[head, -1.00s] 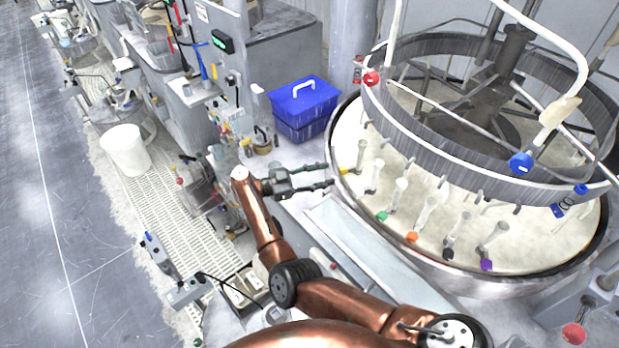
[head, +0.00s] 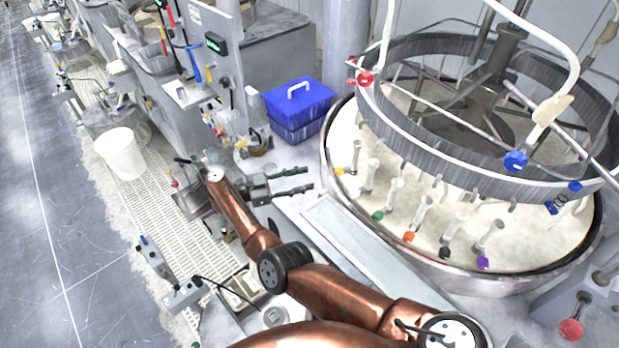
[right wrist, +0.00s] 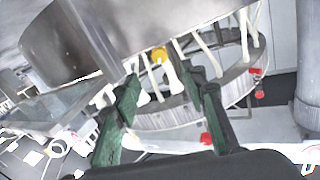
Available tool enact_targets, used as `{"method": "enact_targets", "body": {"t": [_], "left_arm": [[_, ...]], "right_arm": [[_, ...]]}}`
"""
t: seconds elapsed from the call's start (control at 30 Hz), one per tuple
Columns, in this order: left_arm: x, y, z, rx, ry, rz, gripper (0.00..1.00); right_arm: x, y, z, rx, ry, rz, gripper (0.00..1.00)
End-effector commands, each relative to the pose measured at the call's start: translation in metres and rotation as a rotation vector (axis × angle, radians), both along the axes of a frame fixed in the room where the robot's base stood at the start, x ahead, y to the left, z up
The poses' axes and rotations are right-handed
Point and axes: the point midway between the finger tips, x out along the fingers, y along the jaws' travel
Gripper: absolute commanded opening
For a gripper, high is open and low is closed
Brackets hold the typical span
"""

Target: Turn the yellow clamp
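The yellow clamp (head: 340,170) is a small yellow knob at the foot of a pale upright tube, at the left end of a row on the large round platen (head: 420,188). In the right wrist view the yellow clamp (right wrist: 159,54) shows beyond and between my fingertips. My right gripper (head: 311,180) is open and empty, left of the platen's rim and apart from the clamp. Its two green fingers (right wrist: 163,78) are spread apart in the right wrist view. My left gripper is not in view.
Green (head: 377,215), orange (head: 408,236), black (head: 444,252) and purple (head: 483,262) knobs continue the row. A grey ring (head: 440,135) stands above the platen. A blue box (head: 300,108) stands behind my gripper. A white bucket (head: 121,153) stands at the left.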

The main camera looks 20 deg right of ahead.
Motion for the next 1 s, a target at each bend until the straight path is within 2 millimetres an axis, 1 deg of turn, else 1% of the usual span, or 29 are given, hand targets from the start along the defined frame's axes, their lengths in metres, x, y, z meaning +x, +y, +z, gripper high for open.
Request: {"method": "enact_targets", "body": {"t": [0.03,0.2,0.37,0.53,0.8,0.9,1.0], "left_arm": [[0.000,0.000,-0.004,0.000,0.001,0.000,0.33],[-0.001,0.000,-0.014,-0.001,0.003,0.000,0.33],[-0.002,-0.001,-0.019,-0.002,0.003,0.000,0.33],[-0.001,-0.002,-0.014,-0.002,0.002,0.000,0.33],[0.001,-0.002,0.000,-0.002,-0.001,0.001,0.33],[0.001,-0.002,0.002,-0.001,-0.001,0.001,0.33],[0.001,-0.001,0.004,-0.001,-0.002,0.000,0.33]], "right_arm": [[-0.001,-0.008,-0.005,0.001,0.001,-0.007,0.39],[-0.003,-0.035,-0.006,0.000,0.000,-0.010,0.39],[-0.005,-0.047,-0.001,0.001,0.002,-0.002,0.39],[-0.007,-0.061,0.003,-0.001,0.002,0.000,0.39],[-0.010,-0.103,0.004,-0.002,0.001,0.000,0.39],[-0.011,-0.115,0.003,-0.001,0.001,0.000,0.39],[-0.011,-0.123,0.003,-0.001,0.001,0.002,0.39]]}}
